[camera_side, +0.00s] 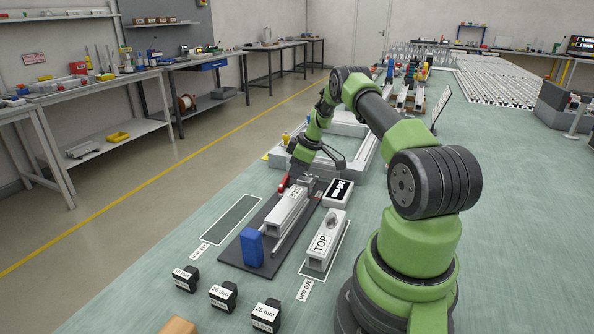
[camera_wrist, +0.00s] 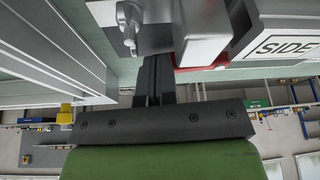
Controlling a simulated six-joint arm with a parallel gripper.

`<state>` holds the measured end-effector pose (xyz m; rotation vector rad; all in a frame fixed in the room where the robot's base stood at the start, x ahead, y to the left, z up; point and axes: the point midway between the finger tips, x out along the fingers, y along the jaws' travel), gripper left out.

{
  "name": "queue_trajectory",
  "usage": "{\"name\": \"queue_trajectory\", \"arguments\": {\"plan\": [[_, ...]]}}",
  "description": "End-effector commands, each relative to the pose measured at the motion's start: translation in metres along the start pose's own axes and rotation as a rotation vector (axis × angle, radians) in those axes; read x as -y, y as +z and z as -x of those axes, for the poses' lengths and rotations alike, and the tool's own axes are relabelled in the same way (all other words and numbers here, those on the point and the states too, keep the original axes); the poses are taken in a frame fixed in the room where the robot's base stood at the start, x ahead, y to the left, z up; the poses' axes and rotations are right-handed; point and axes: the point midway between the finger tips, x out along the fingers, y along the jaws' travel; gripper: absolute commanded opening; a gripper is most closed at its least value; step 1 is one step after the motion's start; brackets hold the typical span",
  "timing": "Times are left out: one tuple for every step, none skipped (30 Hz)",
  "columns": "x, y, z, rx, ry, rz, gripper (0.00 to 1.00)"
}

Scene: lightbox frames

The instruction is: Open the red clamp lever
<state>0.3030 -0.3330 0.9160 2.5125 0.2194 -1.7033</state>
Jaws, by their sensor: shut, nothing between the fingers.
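The red clamp lever (camera_side: 283,184) shows at the far end of the dark fixture plate (camera_side: 240,262), beside the metal clamp body. In the wrist view a red part (camera_wrist: 205,68) shows just right of my fingertips, mostly hidden behind grey metal. My gripper (camera_wrist: 154,62) is shut and empty, its dark fingers together close to the clamp's metal block (camera_wrist: 185,30). In the side view my gripper is over the far end of the plate, close to the lever; I cannot tell if they touch. A light profile (camera_side: 285,212) lies on the plate.
A blue block (camera_side: 252,247) stands at the plate's near end. A second profile marked TOP (camera_side: 326,241) lies to the right. A small black-and-white box (camera_side: 338,193) sits beside the clamp. Black size blocks (camera_side: 222,296) stand in front.

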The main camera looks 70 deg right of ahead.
Motion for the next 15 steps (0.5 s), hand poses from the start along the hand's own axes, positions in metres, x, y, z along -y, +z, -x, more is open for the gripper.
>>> {"name": "queue_trajectory", "arguments": {"plan": [[-0.0001, -0.0003, -0.0002, 0.000, 0.000, 0.000, 0.00], [-0.0002, -0.0006, -0.0004, 0.000, 0.000, 0.000, 0.00], [-0.0005, -0.0011, -0.0006, 0.000, 0.000, 0.001, 0.00], [-0.0008, -0.0016, -0.0008, 0.000, 0.000, 0.001, 0.00], [-0.0011, -0.0021, -0.0010, 0.000, 0.001, 0.001, 0.00], [-0.0013, -0.0025, -0.0013, 0.000, 0.000, 0.001, 0.00], [-0.0014, -0.0027, -0.0014, 0.000, 0.000, 0.001, 0.00], [-0.0014, -0.0029, -0.0015, 0.000, 0.000, 0.001, 0.00], [-0.0015, -0.0032, -0.0016, 0.000, 0.000, 0.001, 0.00], [-0.0016, -0.0035, -0.0017, 0.000, 0.000, 0.001, 0.00], [-0.0017, -0.0038, -0.0017, 0.000, 0.000, 0.001, 0.00], [-0.0018, -0.0042, -0.0018, -0.001, 0.000, 0.001, 0.00], [-0.0020, -0.0046, -0.0019, -0.001, 0.000, 0.001, 0.00], [-0.0021, -0.0049, -0.0020, -0.001, 0.000, 0.001, 0.00], [-0.0023, -0.0055, -0.0022, -0.001, 0.000, 0.001, 0.00]]}}
